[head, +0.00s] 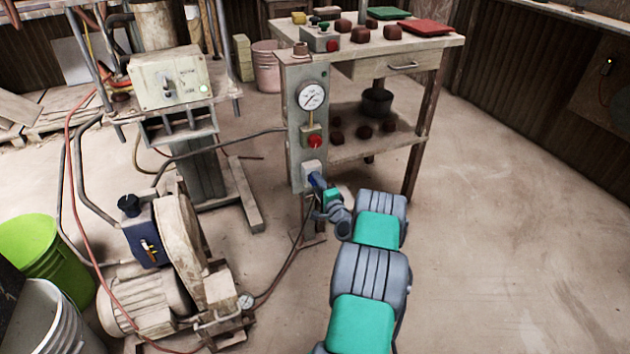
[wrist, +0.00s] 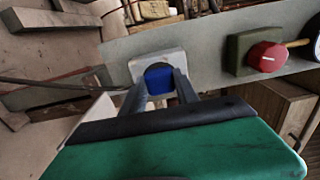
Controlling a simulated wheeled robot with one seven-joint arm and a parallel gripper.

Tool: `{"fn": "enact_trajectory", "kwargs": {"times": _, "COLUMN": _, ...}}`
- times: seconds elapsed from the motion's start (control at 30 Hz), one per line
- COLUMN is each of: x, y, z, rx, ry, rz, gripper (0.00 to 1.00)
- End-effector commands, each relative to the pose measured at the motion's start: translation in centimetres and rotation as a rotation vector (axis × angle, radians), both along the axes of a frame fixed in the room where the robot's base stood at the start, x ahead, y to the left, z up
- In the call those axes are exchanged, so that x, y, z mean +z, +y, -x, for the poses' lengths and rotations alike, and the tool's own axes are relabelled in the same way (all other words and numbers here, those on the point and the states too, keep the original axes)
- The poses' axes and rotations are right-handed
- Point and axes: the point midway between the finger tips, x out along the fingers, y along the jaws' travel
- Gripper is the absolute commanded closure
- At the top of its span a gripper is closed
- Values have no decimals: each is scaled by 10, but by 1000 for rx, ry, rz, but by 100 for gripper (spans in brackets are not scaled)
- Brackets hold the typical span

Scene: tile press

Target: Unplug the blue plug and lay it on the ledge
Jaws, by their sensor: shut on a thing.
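The blue plug (head: 318,180) is at the white socket (head: 311,168) low on the grey upright panel (head: 296,125). It also shows in the wrist view (wrist: 158,80), in front of the socket plate (wrist: 141,68). My gripper (head: 321,188) is shut on the plug, with one finger on each side of it (wrist: 162,88). The plug looks seated at the socket; I cannot tell whether its pins are fully in. Its far side is hidden by the fingers. A dark cable (head: 285,265) runs down from the plug area to the floor.
A red knob (head: 315,142) and a gauge (head: 312,96) sit above the socket on the panel. A wooden workbench (head: 425,45) with several brown lumps stands behind it. A motor with a wheel (head: 180,245) stands at the left. The floor at the right is clear.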

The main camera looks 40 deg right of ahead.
Motion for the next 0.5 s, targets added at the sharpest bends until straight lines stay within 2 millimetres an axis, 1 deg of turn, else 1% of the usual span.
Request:
{"fn": "enact_trajectory", "kwargs": {"times": 0.03, "x": 0, "y": 0, "z": 0, "rx": 0, "ry": 0, "rz": 0, "gripper": 84}}
{"fn": "enact_trajectory", "kwargs": {"times": 0.23, "x": 0, "y": 0, "z": 0, "rx": 0, "ry": 0, "rz": 0, "gripper": 100}}
{"fn": "enact_trajectory", "kwargs": {"times": 0.5, "x": 0, "y": 0, "z": 0, "rx": 0, "ry": 0, "rz": 0, "gripper": 100}}
